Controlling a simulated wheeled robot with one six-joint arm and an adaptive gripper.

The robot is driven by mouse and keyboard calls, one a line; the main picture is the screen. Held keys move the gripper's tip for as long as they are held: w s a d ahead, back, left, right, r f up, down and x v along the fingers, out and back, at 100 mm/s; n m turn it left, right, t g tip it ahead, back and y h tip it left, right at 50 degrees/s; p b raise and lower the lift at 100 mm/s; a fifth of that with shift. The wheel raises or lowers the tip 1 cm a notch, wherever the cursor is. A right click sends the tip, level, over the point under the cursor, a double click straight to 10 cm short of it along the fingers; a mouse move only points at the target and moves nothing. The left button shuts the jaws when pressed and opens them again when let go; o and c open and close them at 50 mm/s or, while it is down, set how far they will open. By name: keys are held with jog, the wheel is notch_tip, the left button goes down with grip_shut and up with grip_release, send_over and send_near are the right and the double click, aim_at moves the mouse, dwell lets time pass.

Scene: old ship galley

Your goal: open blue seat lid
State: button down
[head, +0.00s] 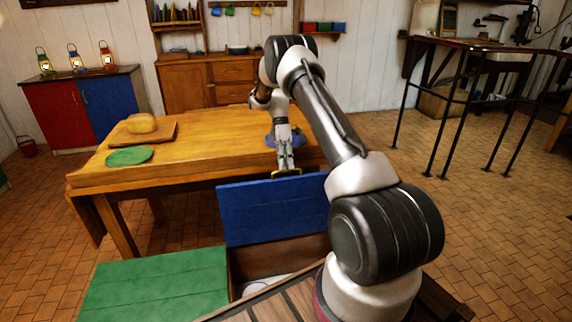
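The blue seat lid (272,212) stands raised, nearly upright, in front of the wooden table. Below it the seat box (270,262) is open, and something white shows inside at the bottom. A brass-coloured handle (290,173) shows at the lid's top edge. My gripper (286,167) points down at this handle, its fingertips at or touching it. The fingers are small here, and I cannot tell whether they are closed around the handle. My arm hides the right part of the lid and box.
A green seat lid (158,285) lies flat to the left of the open box. The wooden table (200,160) stands close behind the blue lid, with a green plate (130,156) and a bread loaf (142,123) on a board. Open tiled floor (480,220) lies to the right.

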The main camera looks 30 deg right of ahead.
jog(key=shift+s+a+f, duration=0.1)
jog(key=shift+s+f, duration=0.05)
jog(key=shift+f, duration=0.35)
jog(key=shift+s+f, duration=0.15)
jog(key=shift+f, duration=0.35)
jog(key=c, duration=1.4)
grip_release()
jog(key=shift+w+f, duration=0.15)
jog(key=shift+w, duration=0.05)
jog(key=shift+o, duration=0.2)
jog(key=shift+w+r, duration=0.3)
jog(key=shift+r, duration=0.1)
jog(key=shift+c, duration=0.8)
jog(key=v, duration=1.1)
jog(key=shift+r, duration=0.25)
jog(key=c, duration=0.3)
